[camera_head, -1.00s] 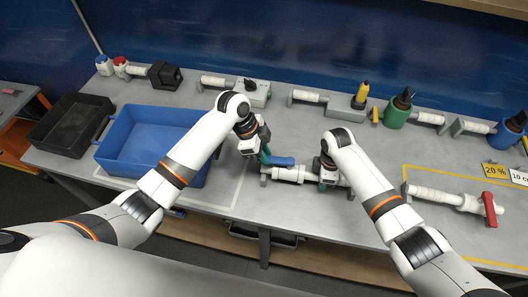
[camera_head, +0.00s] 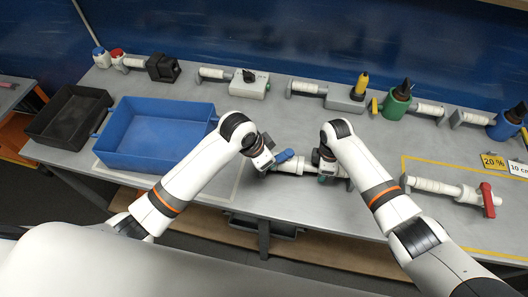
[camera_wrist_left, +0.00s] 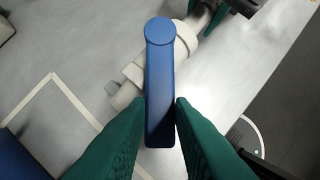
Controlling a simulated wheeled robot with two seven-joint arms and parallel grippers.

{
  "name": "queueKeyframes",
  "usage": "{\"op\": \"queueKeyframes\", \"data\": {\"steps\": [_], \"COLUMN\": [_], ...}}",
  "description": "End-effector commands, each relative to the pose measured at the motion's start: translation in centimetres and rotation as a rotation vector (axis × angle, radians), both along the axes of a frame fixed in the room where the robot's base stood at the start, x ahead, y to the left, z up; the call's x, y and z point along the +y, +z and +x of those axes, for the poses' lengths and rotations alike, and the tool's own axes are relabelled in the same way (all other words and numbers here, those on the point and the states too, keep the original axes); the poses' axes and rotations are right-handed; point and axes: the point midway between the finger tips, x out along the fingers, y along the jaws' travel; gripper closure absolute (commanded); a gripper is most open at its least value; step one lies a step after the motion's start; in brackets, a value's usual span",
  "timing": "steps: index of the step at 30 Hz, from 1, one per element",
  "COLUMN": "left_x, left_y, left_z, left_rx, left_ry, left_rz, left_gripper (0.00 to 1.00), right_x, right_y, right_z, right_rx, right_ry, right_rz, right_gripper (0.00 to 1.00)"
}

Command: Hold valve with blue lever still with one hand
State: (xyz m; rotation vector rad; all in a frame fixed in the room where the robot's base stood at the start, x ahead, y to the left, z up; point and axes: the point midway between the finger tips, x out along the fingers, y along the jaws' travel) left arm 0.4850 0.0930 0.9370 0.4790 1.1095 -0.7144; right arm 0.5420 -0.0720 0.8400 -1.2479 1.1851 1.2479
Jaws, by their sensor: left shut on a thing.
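The valve with the blue lever lies at the front edge of the table, its white pipe body (camera_head: 298,167) running left to right. Its blue lever (camera_head: 284,156) points up and right in the head view. My left gripper (camera_head: 268,166) is at the lever. In the left wrist view, its green fingers (camera_wrist_left: 160,105) lie on both sides of the blue lever (camera_wrist_left: 160,75), shut on it. My right gripper (camera_head: 326,178) is at the right part of the pipe. Its green fingers show beside the pipe (camera_wrist_left: 205,15) in the left wrist view, but their closure is unclear.
A blue crate (camera_head: 150,165) and a black crate (camera_head: 45,135) stand at the left. Several valves and fittings line the back. A red-lever valve (camera_head: 487,200) lies at the right inside a yellow outline. The table's front edge is close to both grippers.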

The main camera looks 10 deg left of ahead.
Motion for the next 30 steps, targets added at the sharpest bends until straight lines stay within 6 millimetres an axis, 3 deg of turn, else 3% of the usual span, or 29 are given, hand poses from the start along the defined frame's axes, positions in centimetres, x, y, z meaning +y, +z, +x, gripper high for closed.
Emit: {"op": "queueKeyframes", "data": {"steps": [18,30], "left_x": [-3.9,-5.5], "left_y": [0.0,0.0], "left_z": [-2.2,-2.3], "left_rx": [0.002,0.002], "left_ry": [0.574,0.815], "left_rz": [-0.003,-0.003], "left_gripper": [1.0,1.0], "right_x": [0.0,0.0], "right_y": [0.0,0.0], "right_z": [0.0,0.0], "right_rx": [0.0,0.0], "right_ry": [0.0,0.0], "right_rz": [0.001,0.001], "right_gripper": [1.0,1.0]}}
